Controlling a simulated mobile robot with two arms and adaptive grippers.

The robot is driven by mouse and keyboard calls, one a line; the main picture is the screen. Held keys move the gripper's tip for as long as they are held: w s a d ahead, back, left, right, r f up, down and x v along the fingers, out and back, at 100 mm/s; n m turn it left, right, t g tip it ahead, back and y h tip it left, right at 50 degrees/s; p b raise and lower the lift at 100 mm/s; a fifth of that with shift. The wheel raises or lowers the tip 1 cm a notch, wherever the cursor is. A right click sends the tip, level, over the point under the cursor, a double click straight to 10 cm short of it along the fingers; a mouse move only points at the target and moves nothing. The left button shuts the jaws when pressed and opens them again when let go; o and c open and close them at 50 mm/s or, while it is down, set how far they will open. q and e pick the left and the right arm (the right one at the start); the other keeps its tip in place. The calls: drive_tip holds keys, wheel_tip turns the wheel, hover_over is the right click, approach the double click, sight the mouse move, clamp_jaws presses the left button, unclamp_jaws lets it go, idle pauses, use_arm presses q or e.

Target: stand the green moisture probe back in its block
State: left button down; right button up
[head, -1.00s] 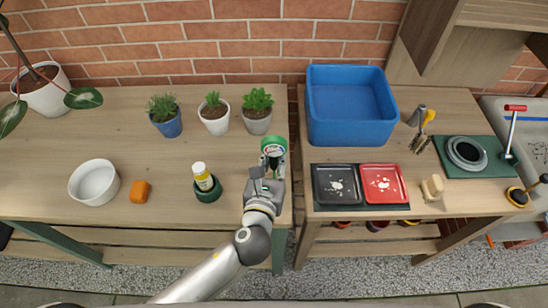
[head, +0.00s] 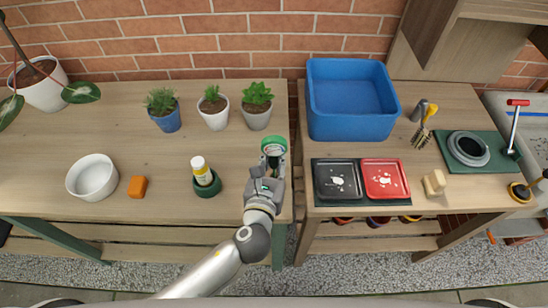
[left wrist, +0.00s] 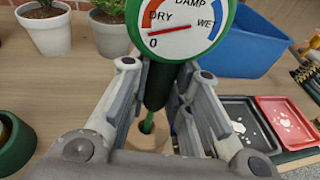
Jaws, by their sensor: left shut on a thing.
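The green moisture probe has a round green-rimmed dial (left wrist: 180,22) marked DRY, DAMP and WET, above a dark neck. Its dial also shows in the head view (head: 274,146), near the right end of the left table. My left gripper (head: 270,170) is shut on the probe's neck below the dial, and its fingers flank it in the left wrist view (left wrist: 160,100). The probe's thin green rod runs down to a pale block (left wrist: 133,140) with a dark hole. The rod's tip seems at or in the hole; I cannot tell how deep. The gripper hides the block in the head view.
A yellow bottle in a green holder (head: 206,185) stands left of my left gripper. Three potted plants (head: 257,115) stand behind. A blue tub (head: 352,128), a black tray (head: 337,192) and a red tray (head: 385,192) are on the right table.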

use_arm(q)
drive_tip(key=c, duration=1.3)
unclamp_jaws()
